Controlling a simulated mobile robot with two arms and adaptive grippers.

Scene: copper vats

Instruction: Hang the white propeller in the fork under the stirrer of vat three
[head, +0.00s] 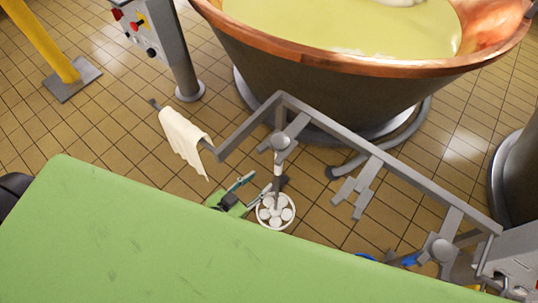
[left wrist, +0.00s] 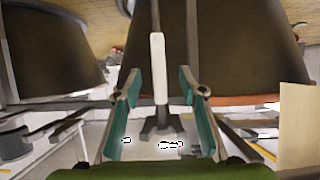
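A tool hangs from the grey rail (head: 330,128). It has a white grip (head: 277,168), a thin rod and a white round piece (head: 275,212) with several round shapes at its lower end. I cannot tell whether this is the propeller. My left gripper (head: 262,181) is beside the rod, above the round piece. In the left wrist view, which looks upside down, its teal-padded fingers (left wrist: 158,85) are apart on either side of the white grip (left wrist: 158,62), with visible gaps. A vat (head: 330,75) holds pale yellow liquid; a white shape (head: 400,2) is cut off at its top. No fork is identifiable.
A cream cloth (head: 184,140) hangs over the rail's left end. A control box (head: 140,30) stands on a post at the upper left, near a yellow post (head: 42,40). Another dark vat (head: 520,175) is at the right edge. Tiled floor (head: 90,125) is open at left.

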